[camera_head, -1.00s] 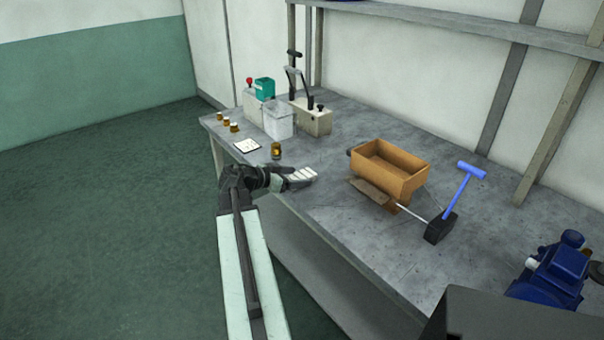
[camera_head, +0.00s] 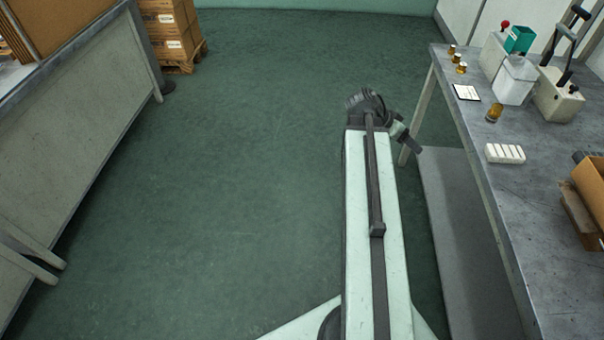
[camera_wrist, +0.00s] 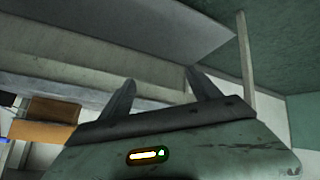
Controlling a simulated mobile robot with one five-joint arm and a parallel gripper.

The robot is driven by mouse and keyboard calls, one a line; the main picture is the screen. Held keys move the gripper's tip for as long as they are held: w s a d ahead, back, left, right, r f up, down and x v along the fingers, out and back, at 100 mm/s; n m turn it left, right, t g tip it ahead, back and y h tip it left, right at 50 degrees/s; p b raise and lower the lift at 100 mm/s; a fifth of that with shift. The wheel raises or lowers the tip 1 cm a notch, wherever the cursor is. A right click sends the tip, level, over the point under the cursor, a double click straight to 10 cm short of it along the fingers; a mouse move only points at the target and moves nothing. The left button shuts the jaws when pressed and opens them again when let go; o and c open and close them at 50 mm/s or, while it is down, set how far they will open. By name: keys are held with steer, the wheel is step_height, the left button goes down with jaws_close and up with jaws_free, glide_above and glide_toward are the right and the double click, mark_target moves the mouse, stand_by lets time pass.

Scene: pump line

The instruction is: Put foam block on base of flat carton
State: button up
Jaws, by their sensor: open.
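A white ridged block (camera_head: 505,153), which looks like the foam block, lies on the right-hand bench near its front edge. My gripper (camera_head: 415,147) is beside that bench, left of the block and apart from it. In the wrist view my gripper (camera_wrist: 160,90) has its two dark fingers spread, with nothing between them. A brown cardboard sheet (camera_head: 65,35) stands at the left-hand bench, cut by the picture edge. It may be part of the flat carton; its base does not show clearly.
The right bench (camera_head: 490,210) also carries small amber jars (camera_head: 494,113), a white card (camera_head: 466,92), a white container (camera_head: 515,80), a lever device (camera_head: 560,95) and an orange-brown box (camera_head: 590,190). Stacked cartons (camera_head: 170,25) stand on a pallet. Green floor (camera_head: 220,180) lies clear between the benches.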

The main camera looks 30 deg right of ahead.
steer(key=w+a+f+n+t+y, duration=0.1)
steer(key=w+a+f+n, duration=0.15)
steer(key=a, duration=0.35)
steer(key=w+a+f+n+t+y, duration=0.1)
steer(key=w+a+n, duration=0.1)
steer(key=w+a, duration=0.3)
steer(key=w+a+f+n+y, duration=0.1)
steer(key=w+a+n, duration=0.1)
steer(key=a, duration=0.6)
steer(key=w+a+f+n+y, duration=0.1)
steer(key=a+n, duration=0.4)
steer(key=a, duration=0.8)
steer(key=w+a+f+n+y, duration=0.1)
steer(key=a+n+y, duration=0.3)
steer(key=a, duration=0.9)
steer(key=shift+w+f+n+t, duration=0.3)
steer(key=shift+f+n+t, duration=0.05)
steer(key=shift+n+t, duration=0.1)
steer(key=shift+o, duration=0.5)
steer(key=shift+s+a+n+y, duration=0.1)
steer(key=shift+a+n+y, duration=0.2)
steer(key=shift+a+y, duration=0.1)
